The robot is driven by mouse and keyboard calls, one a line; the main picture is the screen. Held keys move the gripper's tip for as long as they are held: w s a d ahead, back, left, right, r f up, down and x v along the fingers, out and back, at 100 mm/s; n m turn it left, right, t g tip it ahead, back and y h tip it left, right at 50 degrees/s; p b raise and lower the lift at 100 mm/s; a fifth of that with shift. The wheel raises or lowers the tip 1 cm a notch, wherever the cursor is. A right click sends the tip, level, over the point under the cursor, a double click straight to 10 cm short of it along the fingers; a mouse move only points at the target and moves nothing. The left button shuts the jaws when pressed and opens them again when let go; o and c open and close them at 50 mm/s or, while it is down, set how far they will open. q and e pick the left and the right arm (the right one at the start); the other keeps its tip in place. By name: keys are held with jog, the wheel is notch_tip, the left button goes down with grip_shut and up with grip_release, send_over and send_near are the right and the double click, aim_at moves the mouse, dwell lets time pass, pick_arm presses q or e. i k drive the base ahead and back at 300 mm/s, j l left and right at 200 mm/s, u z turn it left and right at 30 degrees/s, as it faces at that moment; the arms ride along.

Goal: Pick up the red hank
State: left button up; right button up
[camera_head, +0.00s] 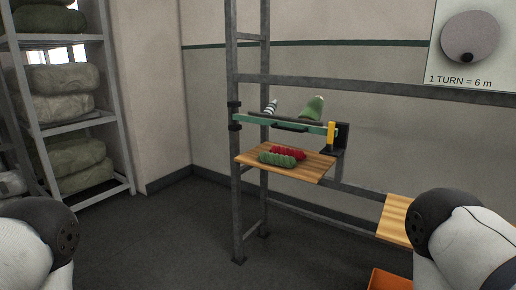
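The red hank (289,152) lies on a small wooden shelf (312,174) fixed to a grey metal frame. A green hank (277,159) lies just in front of it and hides part of its near side; I cannot tell if they touch. Parts of my two arms show at the lower left and lower right edges, well apart from the shelf. Neither of my grippers is in view.
A green bar (283,120) with a yellow part (331,133) and two cones, one green (312,108) and one striped (271,107), sits above the shelf. A second wooden board (393,218) and an orange container (388,280) are at lower right. The middle floor is clear.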

aim_at(299, 156)
jog(key=i+j+u, duration=0.15)
jog(key=i+u, duration=0.3)
jog(key=i, duration=0.2)
jog(key=i+l+u, duration=0.1)
jog(key=i+u, duration=0.35)
jog(key=i, duration=0.2)
jog(key=i+l+u, duration=0.35)
jog(key=i+u, duration=0.15)
jog(key=i, duration=0.15)
jog(key=i+l+u, duration=0.9)
jog(key=l, duration=0.45)
jog(key=i+l, duration=0.2)
jog(key=l, duration=0.15)
jog(key=i+l+u, duration=0.15)
jog(key=l, duration=0.2)
jog(key=i+l, duration=0.15)
jog(key=l, duration=0.25)
jog(key=i+l+u, duration=0.1)
jog(key=l, duration=0.25)
jog(key=l+u, duration=0.45)
jog(key=l, duration=0.3)
jog(key=k+l+u, duration=0.15)
jog(key=l+u, duration=0.3)
jog(key=l, duration=0.25)
jog(key=k+l+u, duration=0.15)
jog(key=u, duration=0.25)
jog(key=k+l+u, duration=0.15)
jog(key=u, duration=0.3)
jog(key=k+u, duration=0.5)
jog(key=u, duration=0.35)
